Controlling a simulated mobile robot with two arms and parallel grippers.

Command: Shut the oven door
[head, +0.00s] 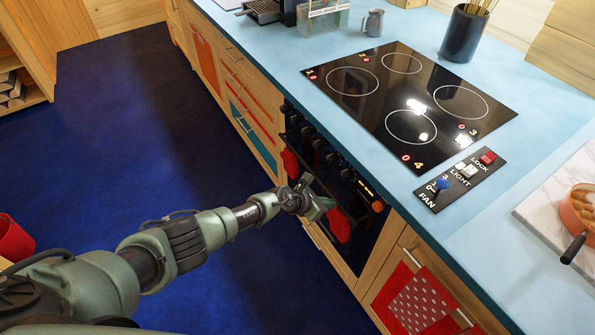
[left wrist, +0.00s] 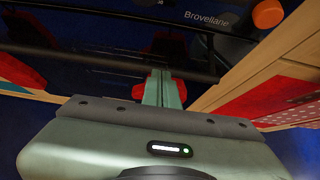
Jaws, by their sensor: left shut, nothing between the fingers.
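The oven is built into the counter front below the black cooktop, with a dark door (head: 362,238) under a row of knobs. The door looks upright and nearly in line with the cabinet fronts; I cannot tell whether a small gap is left. My left gripper (head: 322,206) is at the oven front, shut and empty. In the left wrist view its green fingers (left wrist: 165,90) are together, pointing at the dark oven front near a long dark bar (left wrist: 90,54). Whether they touch it is unclear. My right gripper is not in view.
Red cloth-like pieces hang at the oven front, one (head: 340,226) right beside my gripper. A cabinet with a red panel and dotted towel (head: 424,300) is to the right. The cooktop (head: 410,100) lies above on the blue counter. The dark blue floor (head: 130,130) to the left is clear.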

